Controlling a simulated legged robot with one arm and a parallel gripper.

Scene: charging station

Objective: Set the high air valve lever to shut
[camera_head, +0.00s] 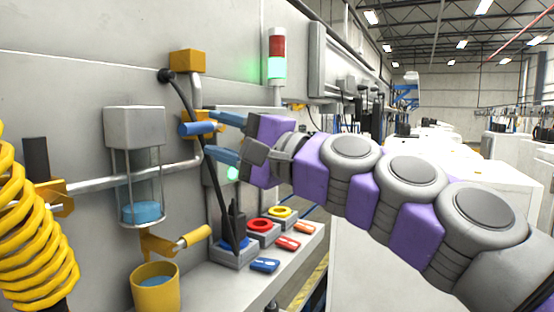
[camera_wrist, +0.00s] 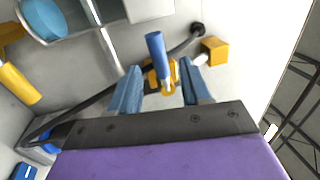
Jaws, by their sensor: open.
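The high air valve (camera_head: 208,116) is a yellow body on the wall pipe, with a blue lever (camera_head: 197,128) that lies roughly level in the head view. My gripper (camera_head: 227,137) is open, its two blue fingers pointing at the valve from the right. In the wrist view the blue lever (camera_wrist: 156,47) shows between the open fingers (camera_wrist: 160,70), with a gap on each side. I cannot tell whether the fingertips reach to its depth. The yellow valve body (camera_wrist: 163,78) sits behind the lever, partly hidden by it.
A black cable (camera_head: 187,100) hangs close by the valve. A lower valve with a yellow handle (camera_head: 195,236) sits left, above a yellow cup (camera_head: 155,288). Plugs and coloured tags lie on the shelf (camera_head: 205,292) below. A yellow coiled hose (camera_head: 35,240) is far left.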

